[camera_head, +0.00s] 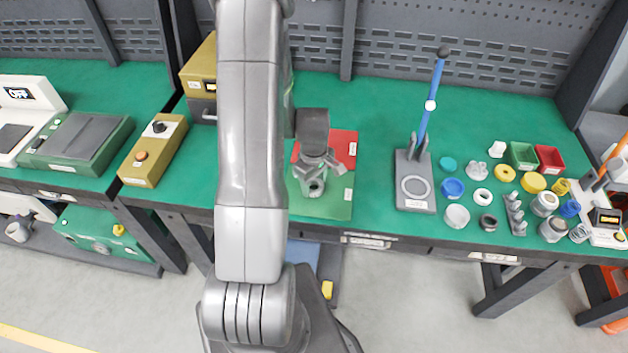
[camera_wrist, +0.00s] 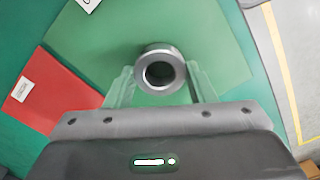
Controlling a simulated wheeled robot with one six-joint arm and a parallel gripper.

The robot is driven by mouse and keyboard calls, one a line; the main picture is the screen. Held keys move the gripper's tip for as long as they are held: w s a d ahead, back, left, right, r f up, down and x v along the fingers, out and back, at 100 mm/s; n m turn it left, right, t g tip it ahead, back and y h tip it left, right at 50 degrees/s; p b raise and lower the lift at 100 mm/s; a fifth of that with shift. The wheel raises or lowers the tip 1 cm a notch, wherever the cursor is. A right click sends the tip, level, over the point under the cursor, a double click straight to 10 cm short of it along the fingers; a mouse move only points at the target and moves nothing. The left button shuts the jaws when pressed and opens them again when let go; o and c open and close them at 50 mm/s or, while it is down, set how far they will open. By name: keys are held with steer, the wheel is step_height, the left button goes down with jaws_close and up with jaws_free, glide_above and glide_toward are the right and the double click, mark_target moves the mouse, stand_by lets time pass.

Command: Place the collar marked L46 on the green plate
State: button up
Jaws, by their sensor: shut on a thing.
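No marking can be read on the collar. The green plate (camera_wrist: 75,38) lies below the collar, and I cannot tell whether the two touch. In the head view, my gripper (camera_head: 315,178) is over the green plate (camera_head: 338,208), and the collar (camera_head: 316,188) shows small under the fingers.
A red plate (camera_head: 343,143) adjoins the green plate at the back; it also shows in the wrist view (camera_wrist: 38,92). A grey press with a blue lever (camera_head: 431,100) stands to the right. Several rings, caps and fittings, a green bin (camera_head: 523,155) and a red bin (camera_head: 549,159) are farther right.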

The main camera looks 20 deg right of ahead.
mark_target(314, 185)
steer(key=shift+f, duration=0.25)
steer(key=o, duration=1.3)
steer(key=shift+r, duration=0.1)
steer(key=shift+c, duration=0.2)
step_height(314, 185, up, 12)
steer(key=b, duration=0.1)
steer(key=shift+r, duration=0.15)
